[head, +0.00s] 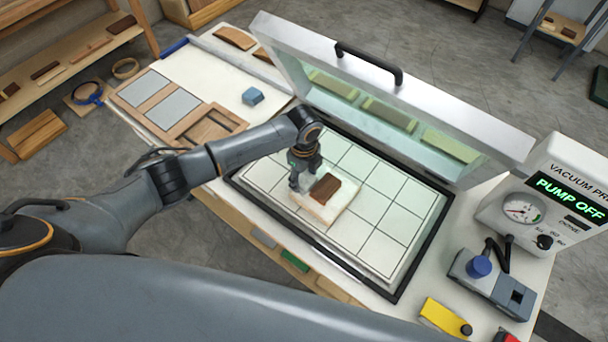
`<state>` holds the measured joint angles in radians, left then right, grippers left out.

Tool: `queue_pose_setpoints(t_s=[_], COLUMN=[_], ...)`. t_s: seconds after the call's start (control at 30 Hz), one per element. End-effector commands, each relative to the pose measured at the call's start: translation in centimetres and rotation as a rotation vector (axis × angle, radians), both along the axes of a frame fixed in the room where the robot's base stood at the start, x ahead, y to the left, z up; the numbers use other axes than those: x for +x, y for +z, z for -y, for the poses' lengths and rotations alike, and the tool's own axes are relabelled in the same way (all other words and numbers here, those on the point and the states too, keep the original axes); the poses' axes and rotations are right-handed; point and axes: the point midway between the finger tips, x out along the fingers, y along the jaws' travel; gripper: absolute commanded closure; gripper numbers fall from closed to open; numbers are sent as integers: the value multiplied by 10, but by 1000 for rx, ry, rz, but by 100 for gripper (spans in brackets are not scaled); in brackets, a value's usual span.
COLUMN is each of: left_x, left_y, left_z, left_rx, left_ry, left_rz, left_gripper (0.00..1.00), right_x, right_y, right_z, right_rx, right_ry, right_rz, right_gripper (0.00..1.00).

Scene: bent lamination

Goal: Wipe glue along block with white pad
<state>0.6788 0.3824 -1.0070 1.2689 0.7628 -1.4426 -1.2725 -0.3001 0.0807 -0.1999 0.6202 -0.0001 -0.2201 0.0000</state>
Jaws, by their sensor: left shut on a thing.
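A brown wooden block (326,187) lies on a pale square board (345,212) inside the open vacuum press, on its white gridded bed (378,222). My left gripper (297,180) points down at the left end of the block, over the left edge of the board. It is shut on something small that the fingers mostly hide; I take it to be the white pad. I cannot tell whether it touches the block. No glue can be made out at this size. My right gripper is not in view.
The press lid (400,85) stands open behind the bed. The vacuum unit (550,195) at right reads "PUMP OFF". A blue block (252,96) and a wooden frame tray (207,124) lie left of the press. A yellow item (441,316) is at the front right.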

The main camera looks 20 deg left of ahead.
Motion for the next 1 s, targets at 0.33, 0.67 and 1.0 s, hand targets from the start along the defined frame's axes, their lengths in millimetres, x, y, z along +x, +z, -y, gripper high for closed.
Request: queue_pose_setpoints(t_s=[0.33, 0.67, 1.0], left_x=[5, 7, 7], left_y=[25, 43, 76], left_z=[-11, -13, -13], left_rx=[0, -1, 0], left_ry=[0, 0, 0], left_rz=[1, 4, 3], left_gripper=[68, 68, 68], right_x=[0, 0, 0], right_y=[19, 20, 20], right_z=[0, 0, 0], right_rx=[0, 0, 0], right_ry=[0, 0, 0], right_rz=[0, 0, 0], right_gripper=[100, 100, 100])
